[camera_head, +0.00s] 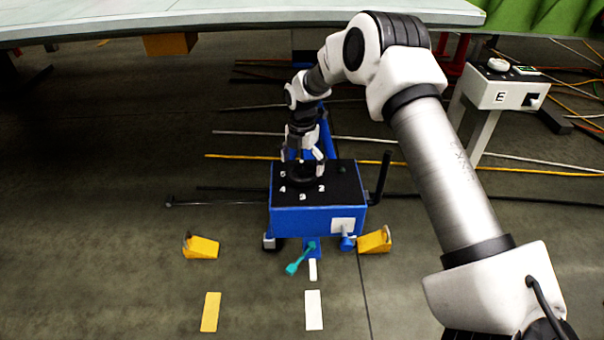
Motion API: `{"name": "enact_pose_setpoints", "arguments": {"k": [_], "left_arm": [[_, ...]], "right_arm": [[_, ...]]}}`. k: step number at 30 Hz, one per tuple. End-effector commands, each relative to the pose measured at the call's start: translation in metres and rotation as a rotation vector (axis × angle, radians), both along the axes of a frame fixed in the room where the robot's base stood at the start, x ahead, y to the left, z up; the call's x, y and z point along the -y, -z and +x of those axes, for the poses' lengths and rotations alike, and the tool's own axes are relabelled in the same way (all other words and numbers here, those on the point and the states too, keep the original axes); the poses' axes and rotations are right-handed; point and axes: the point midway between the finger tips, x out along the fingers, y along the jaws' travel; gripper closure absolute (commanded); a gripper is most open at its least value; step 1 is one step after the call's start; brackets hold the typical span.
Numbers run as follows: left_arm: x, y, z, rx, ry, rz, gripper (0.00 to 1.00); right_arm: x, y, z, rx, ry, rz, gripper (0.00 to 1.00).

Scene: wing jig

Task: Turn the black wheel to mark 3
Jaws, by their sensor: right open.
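The black wheel (303,178) sits on the black top of a blue box (290,222), with white number marks around it. The mark 3 (303,197) is at the front, with 2 to its right and 4 and 5 to its left. My right gripper (303,160) is open, pointing down right over the wheel. Its fingers partly hide the wheel's far side, and I cannot tell whether they touch it. The wheel's pointer is too small and dark to read. My left gripper is not in view.
A black upright handle (381,176) stands at the box's right side. Yellow chocks (203,247) lie on the floor either side, and a teal piece (299,260) hangs in front. Cables cross the floor behind. A white stand marked E (495,95) is at right.

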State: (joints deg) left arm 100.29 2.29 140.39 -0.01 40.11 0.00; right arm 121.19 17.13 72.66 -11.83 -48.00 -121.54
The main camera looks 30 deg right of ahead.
Motion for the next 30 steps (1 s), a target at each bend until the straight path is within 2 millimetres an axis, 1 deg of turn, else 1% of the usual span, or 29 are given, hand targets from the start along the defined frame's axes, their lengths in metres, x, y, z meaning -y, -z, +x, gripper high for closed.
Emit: {"name": "enact_pose_setpoints", "arguments": {"k": [1, 4, 11, 12, 13, 14, 15, 16, 23, 30], "left_arm": [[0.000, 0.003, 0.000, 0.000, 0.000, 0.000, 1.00], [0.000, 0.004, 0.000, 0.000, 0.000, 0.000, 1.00], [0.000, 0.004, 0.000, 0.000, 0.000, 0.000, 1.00], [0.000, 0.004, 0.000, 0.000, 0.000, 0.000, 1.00], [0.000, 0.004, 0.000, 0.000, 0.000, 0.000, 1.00], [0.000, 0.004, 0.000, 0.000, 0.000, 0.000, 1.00], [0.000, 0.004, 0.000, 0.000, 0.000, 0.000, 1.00], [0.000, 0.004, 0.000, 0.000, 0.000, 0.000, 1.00], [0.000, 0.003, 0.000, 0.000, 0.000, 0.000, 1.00], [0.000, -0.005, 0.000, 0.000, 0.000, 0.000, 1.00]], "right_arm": [[0.000, 0.009, 0.000, -0.001, 0.000, 0.000, 0.00], [0.000, 0.018, 0.000, -0.001, 0.000, 0.000, 0.00], [0.000, 0.019, 0.000, 0.000, 0.000, -0.001, 0.00], [0.000, 0.019, 0.000, 0.000, 0.000, -0.001, 0.07], [0.000, 0.019, 0.000, 0.000, 0.000, -0.001, 0.18], [0.000, 0.019, 0.000, 0.000, 0.000, -0.001, 0.28], [0.000, 0.019, 0.000, 0.000, 0.000, -0.001, 0.43], [0.000, 0.019, 0.000, 0.000, 0.000, 0.000, 0.47], [0.000, 0.019, 0.000, -0.001, 0.004, 0.000, 0.47], [0.000, 0.018, 0.000, -0.002, 0.056, -0.001, 0.47]]}}
